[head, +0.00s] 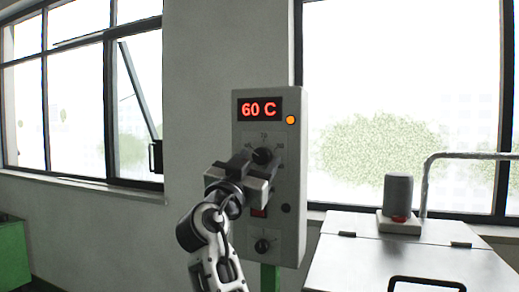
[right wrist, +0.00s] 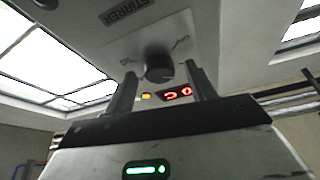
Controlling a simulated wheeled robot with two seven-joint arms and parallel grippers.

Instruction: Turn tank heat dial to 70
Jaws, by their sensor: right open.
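The tank heat dial (head: 262,156) is a round black knob on the upper face of a grey control panel (head: 294,180). The red display (head: 261,109) above it reads 60 C. In the right wrist view the knob (right wrist: 159,67) shows between and beyond my two fingers, under a partly seen scale. My right gripper (head: 250,163) is open in front of the dial, one finger on each side, with gaps to the knob visible. It hides part of the dial's scale. My left gripper is out of view.
An orange lamp (head: 290,120) is lit beside the display. A red switch (head: 258,212) and a second knob (head: 262,246) sit lower on the panel. A metal-topped tank (head: 400,265) with a grey cylinder (head: 398,192) stands to the right. Windows are behind.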

